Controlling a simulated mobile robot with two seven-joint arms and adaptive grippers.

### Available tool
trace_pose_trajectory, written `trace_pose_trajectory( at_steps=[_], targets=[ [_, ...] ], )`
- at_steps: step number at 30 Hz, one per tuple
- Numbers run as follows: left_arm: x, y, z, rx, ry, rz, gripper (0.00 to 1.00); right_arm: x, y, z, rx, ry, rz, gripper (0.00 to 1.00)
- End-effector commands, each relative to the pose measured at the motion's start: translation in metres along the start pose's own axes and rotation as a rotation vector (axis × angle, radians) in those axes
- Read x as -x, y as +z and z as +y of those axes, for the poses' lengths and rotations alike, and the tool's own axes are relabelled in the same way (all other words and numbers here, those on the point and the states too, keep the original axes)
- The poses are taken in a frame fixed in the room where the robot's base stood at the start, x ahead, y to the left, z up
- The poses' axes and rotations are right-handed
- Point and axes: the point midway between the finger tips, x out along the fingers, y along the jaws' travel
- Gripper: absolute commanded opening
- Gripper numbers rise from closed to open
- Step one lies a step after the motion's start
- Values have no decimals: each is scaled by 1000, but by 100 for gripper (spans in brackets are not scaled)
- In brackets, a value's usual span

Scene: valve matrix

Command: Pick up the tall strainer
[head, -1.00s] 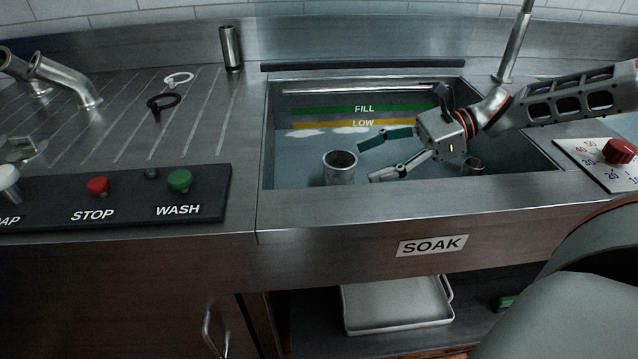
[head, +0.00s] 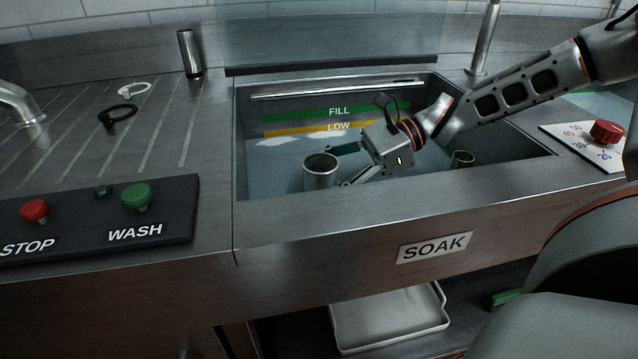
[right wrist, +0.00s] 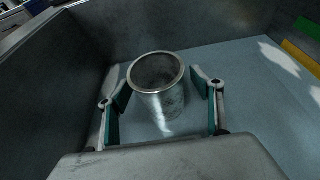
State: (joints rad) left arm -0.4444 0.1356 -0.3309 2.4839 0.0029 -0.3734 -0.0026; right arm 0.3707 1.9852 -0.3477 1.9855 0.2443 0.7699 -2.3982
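The tall strainer looks to be the upright metal cylinder (head: 320,172) with an open top, standing in the soak basin; it also shows in the right wrist view (right wrist: 160,88). My right gripper (head: 345,168) is open and reaches in from the right. In the right wrist view its two fingers (right wrist: 163,105) stand on either side of the cylinder, with a gap at each side. The cylinder's lower part is partly hidden behind the basin's front edge in the head view. My left gripper is not in view.
The basin's front wall (head: 400,195) rises in front. Another cylinder (head: 189,54) stands on the drainboard, near a white ring (head: 134,89) and a black ring (head: 118,116). A red knob (head: 606,132) is at right.

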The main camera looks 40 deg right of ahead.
Motion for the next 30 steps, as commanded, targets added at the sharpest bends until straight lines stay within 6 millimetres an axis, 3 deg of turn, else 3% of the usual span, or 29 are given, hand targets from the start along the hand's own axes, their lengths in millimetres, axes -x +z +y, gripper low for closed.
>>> trace_pose_trajectory(
  at_steps=[1, 5, 17, 25, 30],
  targets=[
    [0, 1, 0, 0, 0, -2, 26, 0, 0, 0, 0, 0, 0, 51],
    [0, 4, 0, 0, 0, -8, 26, 0, 0, 0, -1, 0, 0, 20],
    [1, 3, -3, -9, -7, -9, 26, 4, 9, 0, 2, -1, -3, 20],
    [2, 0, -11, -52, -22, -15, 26, 28, 66, 0, 15, -7, -9, 20],
    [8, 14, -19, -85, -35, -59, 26, 46, 109, 0, 14, -5, -8, 20]
  ],
)
